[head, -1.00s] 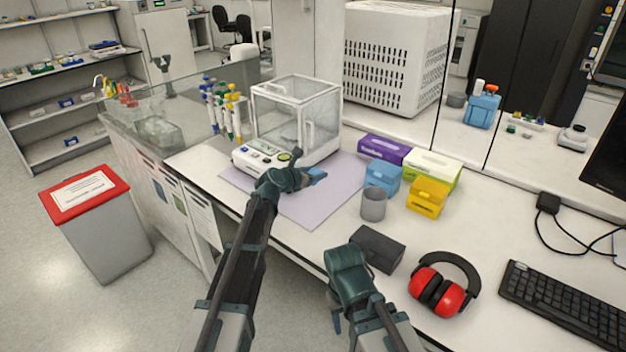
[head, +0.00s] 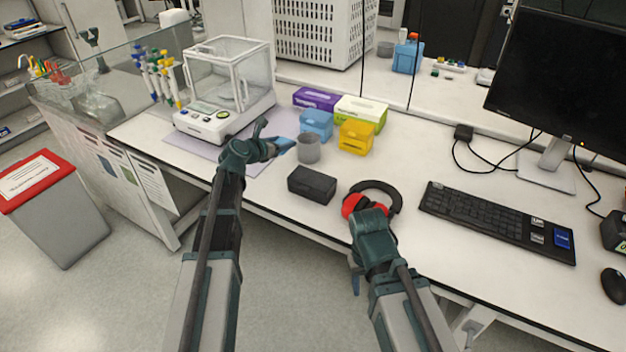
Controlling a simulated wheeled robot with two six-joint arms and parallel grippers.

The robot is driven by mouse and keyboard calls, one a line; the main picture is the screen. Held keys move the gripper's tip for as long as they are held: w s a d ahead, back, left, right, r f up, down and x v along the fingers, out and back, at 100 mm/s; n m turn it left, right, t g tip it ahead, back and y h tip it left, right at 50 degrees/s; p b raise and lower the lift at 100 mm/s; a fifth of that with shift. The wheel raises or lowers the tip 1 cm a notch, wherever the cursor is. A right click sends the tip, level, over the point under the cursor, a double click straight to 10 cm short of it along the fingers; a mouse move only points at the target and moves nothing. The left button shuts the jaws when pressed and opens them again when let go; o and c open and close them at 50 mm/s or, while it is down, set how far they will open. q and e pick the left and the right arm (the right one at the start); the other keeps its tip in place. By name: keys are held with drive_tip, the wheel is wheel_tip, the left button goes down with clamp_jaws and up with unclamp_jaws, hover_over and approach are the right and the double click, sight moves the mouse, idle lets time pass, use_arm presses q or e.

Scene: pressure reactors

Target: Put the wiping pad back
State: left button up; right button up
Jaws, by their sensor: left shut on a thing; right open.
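The blue wiping pad (head: 284,146) is in the fingers of my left gripper (head: 268,142), which is shut on it. Pad and gripper are over the lilac mat (head: 188,142), near the grey cup (head: 308,149); I cannot tell how high the pad is. Much of the pad is hidden by the gripper. My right gripper (head: 357,278) is open and empty by the bench's front edge, in front of the red ear muffs; its fingers are mostly hidden behind its own hand.
A balance (head: 213,115) stands on the mat. Blue (head: 317,123) and yellow (head: 356,136) small boxes, a purple glove box (head: 315,98) and a black box (head: 312,184) stand nearby. Ear muffs (head: 351,206) and a keyboard (head: 497,222) lie to the right.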

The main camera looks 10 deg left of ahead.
use_arm(q)
drive_tip(key=shift+s+d, duration=0.15)
drive_tip(key=shift+d, duration=0.05)
drive_tip(key=b, duration=0.6)
hover_over(285, 174)
wheel_tip(285, 174, down, 6)
drive_tip(key=shift+d+f, duration=0.1)
drive_tip(key=shift+f, duration=0.1)
use_arm(e)
wheel_tip(285, 174, down, 6)
drive_tip(key=shift+d+f, duration=0.2)
drive_tip(key=shift+d, duration=0.1)
use_arm(q)
drive_tip(key=shift+f+b, duration=0.1)
drive_tip(key=shift+b, duration=0.2)
use_arm(e)
drive_tip(key=shift+s+f, duration=0.1)
drive_tip(key=shift+s, duration=0.05)
use_arm(q)
wheel_tip(285, 174, down, 4)
drive_tip(key=b, duration=0.3)
drive_tip(key=shift+r, duration=0.25)
use_arm(e)
wheel_tip(285, 174, down, 4)
drive_tip(key=shift+r, duration=0.25)
